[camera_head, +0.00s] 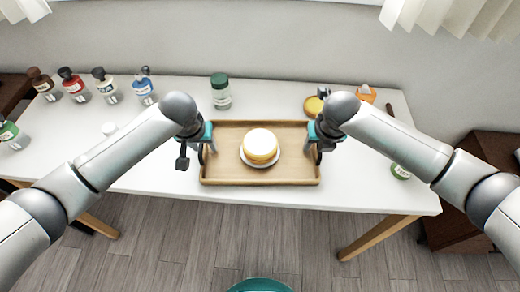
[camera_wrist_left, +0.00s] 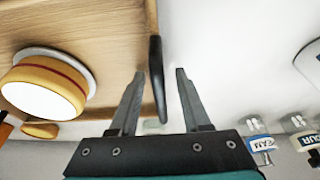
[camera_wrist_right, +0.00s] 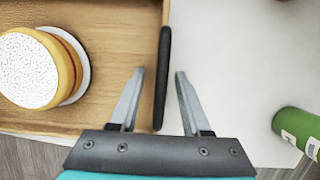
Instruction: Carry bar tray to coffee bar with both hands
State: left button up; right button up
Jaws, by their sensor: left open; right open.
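The wooden bar tray (camera_head: 225,177) lies flat on the white table, with a round yellow-and-white cake (camera_head: 260,145) on a small white plate in its middle. My left gripper (camera_head: 205,150) is at the tray's left side. In the left wrist view its open fingers (camera_wrist_left: 158,95) stand on either side of the dark handle (camera_wrist_left: 157,75). My right gripper (camera_head: 318,150) is at the tray's right side. In the right wrist view its open fingers (camera_wrist_right: 160,95) straddle the other dark handle (camera_wrist_right: 162,80). Finger contact with the handles cannot be told.
Several bottles (camera_head: 105,86) stand at the table's back left, and a green-capped jar (camera_head: 220,92) stands behind the tray. A yellow round item (camera_head: 313,106) and an orange item (camera_head: 366,93) are at the back right. A green can (camera_head: 400,171) is right of the tray.

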pick_arm(q)
jog(key=shift+c, duration=0.2)
pick_arm(e)
jog(key=shift+c, duration=0.2)
pick_arm(q)
grip_shut()
pick_arm(e)
grip_shut()
jog(key=shift+r, duration=0.1)
dwell(0.5)
